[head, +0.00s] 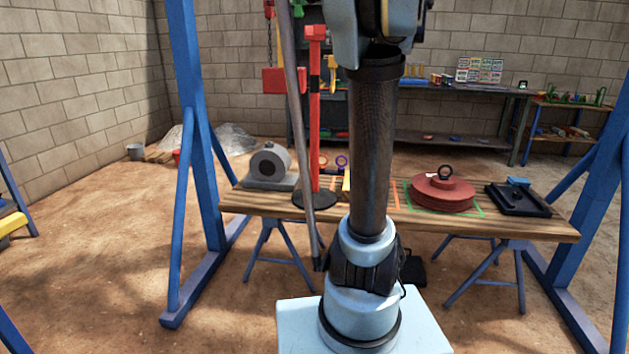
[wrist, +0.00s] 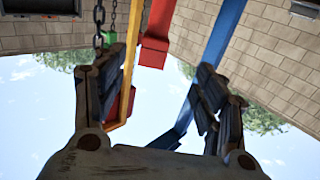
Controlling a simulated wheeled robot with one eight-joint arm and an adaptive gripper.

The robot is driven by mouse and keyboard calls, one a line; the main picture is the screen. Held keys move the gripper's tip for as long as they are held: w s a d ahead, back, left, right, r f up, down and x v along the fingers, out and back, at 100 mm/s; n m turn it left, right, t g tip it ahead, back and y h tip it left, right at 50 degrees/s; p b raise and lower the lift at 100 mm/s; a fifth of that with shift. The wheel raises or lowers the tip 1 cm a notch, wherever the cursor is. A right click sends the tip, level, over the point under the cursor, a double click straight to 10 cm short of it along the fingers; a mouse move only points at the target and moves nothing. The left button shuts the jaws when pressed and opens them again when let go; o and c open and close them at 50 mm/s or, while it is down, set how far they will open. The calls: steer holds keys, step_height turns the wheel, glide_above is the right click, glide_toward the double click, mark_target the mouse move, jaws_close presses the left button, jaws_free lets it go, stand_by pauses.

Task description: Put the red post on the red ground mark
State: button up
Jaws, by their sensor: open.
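The red post (head: 315,120) is tall and thin, with a wider red head and a black round base (head: 305,200). It appears upright at the left part of the wooden table. In the wrist view a red bar with a wider end (wrist: 156,40) shows beyond the fingers; it looks like the post's top. My gripper (wrist: 160,105) is open with nothing between its fingers, and its camera tilts up to the sky. In the head view my gripper is out of frame above. I cannot make out a red ground mark in either view.
The wooden table (head: 500,224) bears a grey motor-like part (head: 268,164), a red disc with a ring (head: 442,192) and a black tray (head: 517,200). Blue frame legs (head: 190,120) stand either side. A red block (head: 280,80) hangs on a chain. Open dirt floor lies left.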

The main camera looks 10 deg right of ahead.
mark_target(319, 38)
steer(key=x, duration=1.2)
steer(key=shift+d+r, duration=0.1)
steer(key=shift+d+x, duration=0.15)
steer(key=shift+x, duration=1.2)
steer(key=shift+d+x, duration=0.1)
steer(key=shift+x, duration=1.2)
steer(key=shift+w, duration=0.15)
jaws_close()
